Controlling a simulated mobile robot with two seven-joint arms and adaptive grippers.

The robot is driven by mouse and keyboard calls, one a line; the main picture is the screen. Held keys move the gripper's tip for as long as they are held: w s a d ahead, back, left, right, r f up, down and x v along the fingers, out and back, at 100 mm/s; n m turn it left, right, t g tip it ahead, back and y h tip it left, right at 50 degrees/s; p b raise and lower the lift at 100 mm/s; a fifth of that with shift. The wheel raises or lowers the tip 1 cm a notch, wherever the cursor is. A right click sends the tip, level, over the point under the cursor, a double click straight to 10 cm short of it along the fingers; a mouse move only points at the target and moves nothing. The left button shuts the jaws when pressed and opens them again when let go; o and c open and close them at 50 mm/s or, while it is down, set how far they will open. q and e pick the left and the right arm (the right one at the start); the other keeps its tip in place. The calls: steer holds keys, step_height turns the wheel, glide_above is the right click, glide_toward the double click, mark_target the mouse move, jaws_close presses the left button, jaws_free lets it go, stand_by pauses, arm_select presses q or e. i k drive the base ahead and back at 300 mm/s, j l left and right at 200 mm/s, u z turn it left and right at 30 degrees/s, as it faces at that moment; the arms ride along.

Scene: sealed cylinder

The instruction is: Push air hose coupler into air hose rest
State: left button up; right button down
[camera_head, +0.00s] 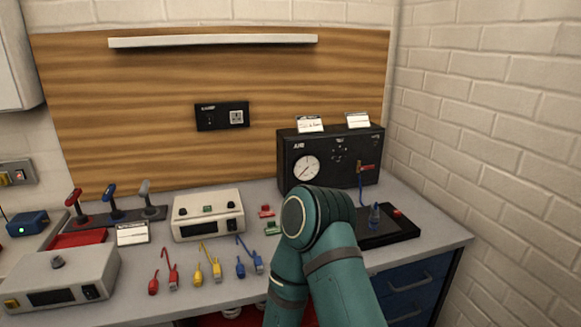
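A black air unit (333,180) with a round gauge and a red-handled valve (366,168) stands at the back right of the bench. A blue hose (361,188) runs down from the valve. A blue piece (375,216), which looks like the air hose coupler, stands on a black tray (398,231) in front of the unit. I cannot tell whether it sits in a rest. A teal arm of mine rises from the bottom, left of the tray, and hides part of the bench. Neither of my grippers shows.
Left of my arm are a white power box (208,215), red, yellow and blue leads (210,262), a grey meter (62,278) and a tool stand (118,215). A brick wall (480,120) closes the right side. The bench's right front corner (448,240) is clear.

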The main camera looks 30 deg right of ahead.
mark_target(374, 218)
steer(key=z, duration=0.4)
steer(key=l+z, duration=0.15)
steer(key=z, duration=0.25)
steer(key=l+z, duration=0.1)
steer(key=z, duration=0.3)
steer(key=l+z, duration=0.1)
steer(key=z, duration=0.25)
